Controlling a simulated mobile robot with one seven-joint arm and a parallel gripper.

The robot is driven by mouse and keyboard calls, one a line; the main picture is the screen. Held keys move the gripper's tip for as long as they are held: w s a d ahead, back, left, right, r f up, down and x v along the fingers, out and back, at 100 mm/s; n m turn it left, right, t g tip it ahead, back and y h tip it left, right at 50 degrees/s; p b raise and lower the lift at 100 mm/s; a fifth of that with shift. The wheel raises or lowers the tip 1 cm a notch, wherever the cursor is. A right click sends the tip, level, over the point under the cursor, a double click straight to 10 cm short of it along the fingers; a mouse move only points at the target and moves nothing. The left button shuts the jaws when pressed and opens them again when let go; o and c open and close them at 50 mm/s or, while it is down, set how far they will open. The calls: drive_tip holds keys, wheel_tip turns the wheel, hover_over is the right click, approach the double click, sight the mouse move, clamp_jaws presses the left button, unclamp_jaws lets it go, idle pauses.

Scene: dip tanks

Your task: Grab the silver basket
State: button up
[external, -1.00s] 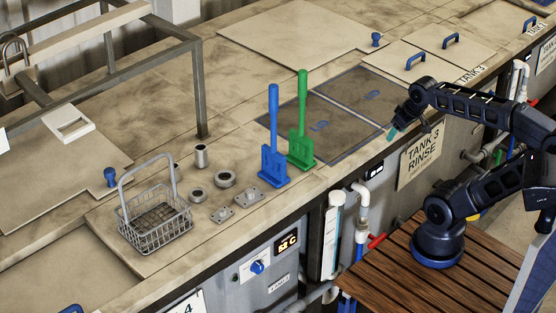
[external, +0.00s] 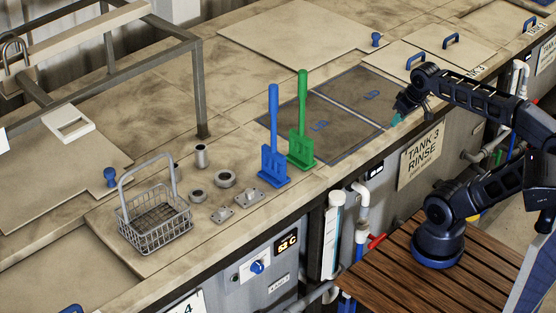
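The silver basket (external: 155,226) is a wire mesh basket with a tall arched handle. It stands upright on the counter at the left of the external view and looks empty. My gripper (external: 397,119) is at the right, above the counter's front edge by the dark tank lids, far from the basket. Its teal fingertips are small and partly hidden, so I cannot tell whether they are open or shut. Nothing shows held in it.
A blue rack with upright handle (external: 273,150) and a similar green one (external: 301,135) stand between my gripper and the basket. Several small metal parts (external: 225,179) lie right of the basket. A metal frame (external: 200,95) rises behind. Dark lids (external: 350,110) lie flat.

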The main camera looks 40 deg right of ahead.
wheel_tip(320, 180, up, 7)
drive_tip(key=w, duration=0.1)
drive_tip(key=w+a+r+n+g, duration=0.1)
drive_tip(key=w+a+r+n, duration=0.2)
drive_tip(key=w+a+r, duration=0.45)
drive_tip(key=w+a+r+n+g, duration=0.1)
drive_tip(key=w+a+r+n, duration=0.3)
drive_tip(key=w+a, duration=0.65)
drive_tip(key=w+a+r+n, duration=0.1)
drive_tip(key=w+a, duration=0.3)
drive_tip(key=a, duration=0.3)
drive_tip(key=w+a+n+g, duration=0.1)
drive_tip(key=w+a+n, duration=0.1)
drive_tip(key=w+a, duration=0.35)
drive_tip(key=w+a+r+n, duration=0.1)
drive_tip(key=w+a, duration=0.1)
drive_tip(key=a, duration=0.7)
drive_tip(key=n+g, duration=0.2)
drive_tip(key=n, duration=0.5)
hover_over(170, 239)
wheel_tip(170, 239, down, 15)
drive_tip(key=f, duration=1.6)
drive_tip(key=shift+w+a+f, duration=0.15)
drive_tip(key=shift+w+f, duration=0.2)
drive_tip(key=shift+w, duration=0.05)
drive_tip(key=shift+s+d+f, duration=0.1)
drive_tip(key=shift+s+f, duration=0.05)
drive_tip(key=shift+f, duration=1.3)
drive_tip(key=shift+s+d+f, duration=0.1)
drive_tip(key=shift+f, duration=1.3)
